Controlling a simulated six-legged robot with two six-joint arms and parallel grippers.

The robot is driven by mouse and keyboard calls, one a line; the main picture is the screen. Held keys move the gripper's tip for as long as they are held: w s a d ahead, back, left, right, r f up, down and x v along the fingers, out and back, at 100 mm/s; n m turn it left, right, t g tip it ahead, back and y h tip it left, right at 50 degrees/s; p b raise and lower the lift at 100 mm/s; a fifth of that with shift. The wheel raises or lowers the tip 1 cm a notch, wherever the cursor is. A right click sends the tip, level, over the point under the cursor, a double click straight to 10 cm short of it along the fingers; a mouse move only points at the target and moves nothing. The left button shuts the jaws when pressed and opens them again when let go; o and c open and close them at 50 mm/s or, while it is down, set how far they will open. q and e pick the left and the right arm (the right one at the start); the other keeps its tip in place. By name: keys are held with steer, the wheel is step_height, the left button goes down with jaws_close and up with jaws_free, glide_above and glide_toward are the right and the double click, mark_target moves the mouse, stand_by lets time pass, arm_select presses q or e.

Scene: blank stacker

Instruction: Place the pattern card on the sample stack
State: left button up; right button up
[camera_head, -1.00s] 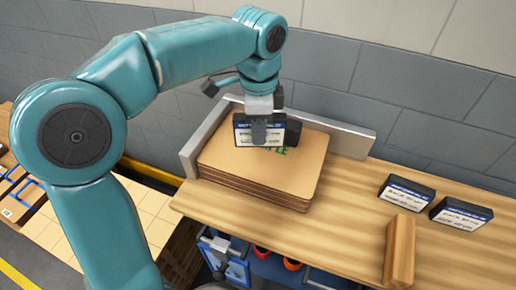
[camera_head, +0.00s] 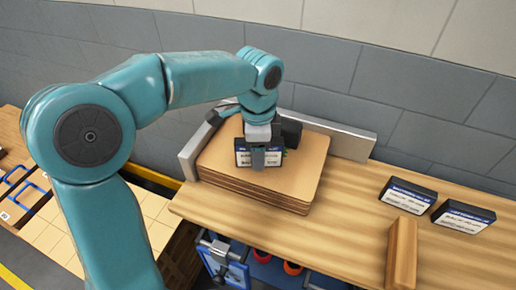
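The pattern card (camera_head: 243,155) is a dark block with a white printed label and a blue top band. My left gripper (camera_head: 264,158) is shut on it; one grey finger crosses the front of its label. The card is upright, over the sample stack (camera_head: 297,182), a pile of brown cardboard sheets on the wooden table. I cannot tell whether the card touches the top sheet. My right gripper is not in view.
A grey metal fence (camera_head: 340,140) runs behind and left of the stack. Two more labelled dark blocks lie at the right, one (camera_head: 408,197) nearer the stack, one (camera_head: 463,216) further right. A wooden bar (camera_head: 402,255) lies in front of them. The table between is clear.

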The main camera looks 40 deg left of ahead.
arm_select(q)
steer(key=shift+r, duration=0.15)
steer(key=shift+r, duration=0.25)
step_height(320, 180, up, 11)
steer(key=shift+p, duration=1)
steer(key=shift+r, duration=0.4)
steer(key=shift+s+f, duration=0.1)
steer(key=shift+s, duration=0.05)
